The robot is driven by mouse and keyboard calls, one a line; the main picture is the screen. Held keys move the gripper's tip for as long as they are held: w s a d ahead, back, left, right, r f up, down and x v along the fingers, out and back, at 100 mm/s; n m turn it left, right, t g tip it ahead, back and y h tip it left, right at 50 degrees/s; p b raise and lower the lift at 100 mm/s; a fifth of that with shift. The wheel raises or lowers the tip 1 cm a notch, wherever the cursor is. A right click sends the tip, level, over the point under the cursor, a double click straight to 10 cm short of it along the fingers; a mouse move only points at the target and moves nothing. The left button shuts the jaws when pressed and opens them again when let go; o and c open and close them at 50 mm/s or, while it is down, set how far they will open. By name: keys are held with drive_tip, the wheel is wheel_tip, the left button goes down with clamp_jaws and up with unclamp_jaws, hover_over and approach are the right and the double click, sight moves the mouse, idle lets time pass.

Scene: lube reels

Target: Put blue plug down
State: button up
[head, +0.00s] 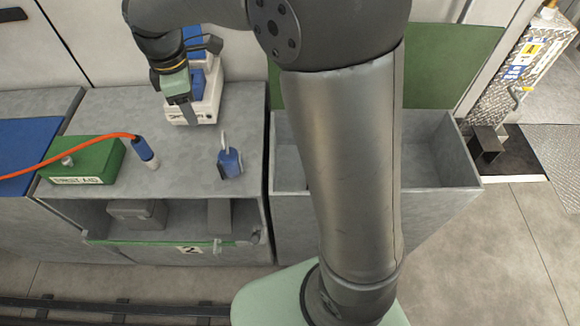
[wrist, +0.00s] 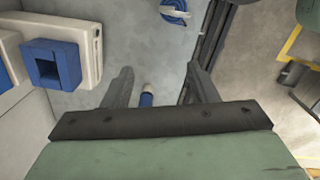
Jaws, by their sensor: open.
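A blue plug (head: 145,152) with a pale end lies on the grey bench top, joined to an orange cable (head: 92,143). A blue plug end with a pale tip also shows in the wrist view (wrist: 147,99), below and between my fingers, partly hidden by my gripper body. A second blue piece (head: 229,163) with a grey upright part sits to the right on the bench; it appears at the top of the wrist view (wrist: 174,10). My gripper (wrist: 160,72) is open and empty. In the head view my gripper (head: 185,112) is in front of the white box.
A white box (head: 192,108) with a blue square socket (wrist: 53,66) stands at the back of the bench. A green first-aid box (head: 85,162) lies at left. An open grey bin (head: 430,155) is at right. The bench top (head: 190,150) between plug and second blue piece is clear.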

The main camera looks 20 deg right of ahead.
drive_tip(key=s+d+f+m, duration=0.2)
drive_tip(key=s+d+m, duration=0.6)
drive_tip(key=s, duration=0.2)
drive_tip(key=s+d+f+m, duration=0.2)
drive_tip(key=s+d+m, duration=0.6)
drive_tip(key=s, duration=0.3)
drive_tip(key=shift+s+f+m, duration=0.2)
drive_tip(key=shift+s+m, duration=0.1)
drive_tip(key=shift+m, duration=0.2)
